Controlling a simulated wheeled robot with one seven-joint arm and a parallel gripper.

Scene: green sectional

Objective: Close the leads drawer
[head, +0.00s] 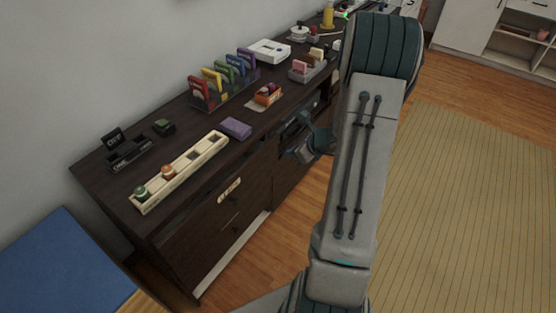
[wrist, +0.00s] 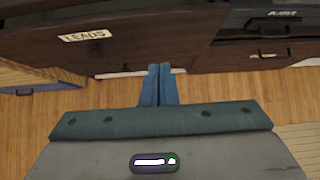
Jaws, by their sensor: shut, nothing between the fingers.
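The leads drawer (head: 213,205) is a dark wooden front with a pale label in the cabinet below the long desk. In the wrist view its front (wrist: 140,42) fills the upper left, and the label there reads LEADS. I cannot tell how far the drawer stands out. My gripper (wrist: 160,68) is shut and empty, its two blue fingers together at the lower edge of the drawer front, right of the label. I cannot tell whether they touch it. In the head view my gripper (head: 305,151) is beside the desk front, partly hidden by my arm.
Another dark drawer (wrist: 255,55) with a handle is to the right in the wrist view. The desk top (head: 192,128) holds a cream tray (head: 178,174), colored folders and small boxes. A blue-topped piece (head: 60,262) stands at the left. Wood floor and a striped rug (head: 465,200) lie to the right.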

